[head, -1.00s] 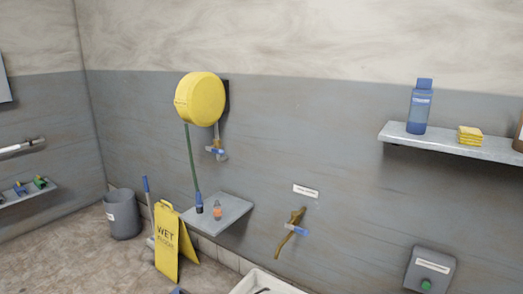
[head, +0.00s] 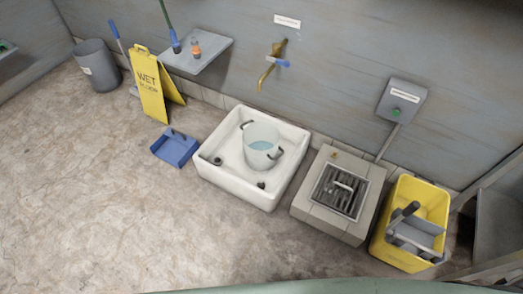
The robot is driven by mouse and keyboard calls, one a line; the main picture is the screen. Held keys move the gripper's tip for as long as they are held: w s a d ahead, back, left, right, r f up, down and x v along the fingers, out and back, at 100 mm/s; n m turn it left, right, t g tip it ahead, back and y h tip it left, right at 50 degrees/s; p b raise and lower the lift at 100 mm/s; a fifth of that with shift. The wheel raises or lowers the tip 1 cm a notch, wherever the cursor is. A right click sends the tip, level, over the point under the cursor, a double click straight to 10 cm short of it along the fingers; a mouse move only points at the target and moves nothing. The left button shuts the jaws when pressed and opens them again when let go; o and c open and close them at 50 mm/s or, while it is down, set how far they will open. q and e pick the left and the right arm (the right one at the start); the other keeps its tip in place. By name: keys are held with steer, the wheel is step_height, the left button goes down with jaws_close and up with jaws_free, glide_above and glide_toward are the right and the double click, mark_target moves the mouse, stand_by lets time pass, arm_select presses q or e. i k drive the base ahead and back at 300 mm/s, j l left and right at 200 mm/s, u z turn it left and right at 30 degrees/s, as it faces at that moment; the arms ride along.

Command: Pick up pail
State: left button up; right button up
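A pale grey pail (head: 262,144) stands upright in a white floor basin (head: 221,182) in the middle of the head view. It has dark handles or lugs on two sides, and bluish water shows inside it. Neither of my grippers is in view, and nothing touches the pail from my side.
A brass tap (head: 270,66) is on the wall behind the basin. A drain block with a grate (head: 323,222) and a yellow mop bucket (head: 387,250) stand to the right. A blue dustpan (head: 174,149), yellow wet floor sign (head: 149,88) and grey bin (head: 98,68) are left. The foreground floor is clear.

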mark_target(260, 139)
steer(key=z, duration=2)
steer(key=u, duration=1.85)
steer(key=i+j+z, duration=0.1)
steer(key=j, duration=0.25)
steer(key=i+j+z, duration=0.15)
steer(key=j, duration=0.2)
steer(key=i+j+z, duration=0.1)
steer(key=j, duration=0.3)
steer(key=i+j+z, duration=0.1)
steer(key=j, duration=0.3)
steer(key=i+j+z, duration=0.15)
steer(key=j, duration=0.25)
